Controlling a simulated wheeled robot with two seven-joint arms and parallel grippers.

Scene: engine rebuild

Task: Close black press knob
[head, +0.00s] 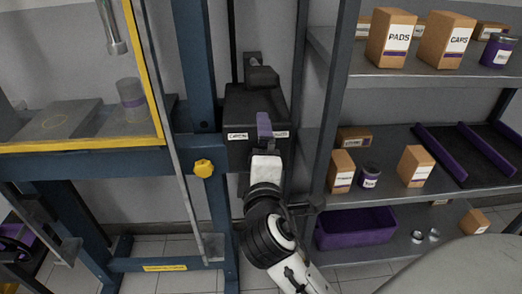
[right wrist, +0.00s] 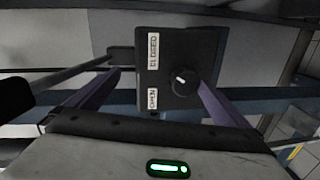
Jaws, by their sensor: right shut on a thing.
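The black press knob (right wrist: 186,82) is round with a short white mark and sits on a dark control box (right wrist: 150,74). In the right wrist view the mark lies on the side facing the labels, at a height between CLOSED (right wrist: 153,48) and OPEN (right wrist: 153,98). My right gripper (right wrist: 160,77) has its purple fingers on either side of the knob; the right-hand finger is against or very near it, and contact on the other side is unclear. In the head view the right gripper (head: 264,128) is at the box (head: 236,102) and hides the knob. My left gripper is out of view.
A blue press frame (head: 190,60) with a yellow-edged guard (head: 80,145) and a yellow knob (head: 203,168) stands left of the box. Shelves (head: 420,78) with boxes, and a purple bin (head: 356,230) lower down, stand at the right.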

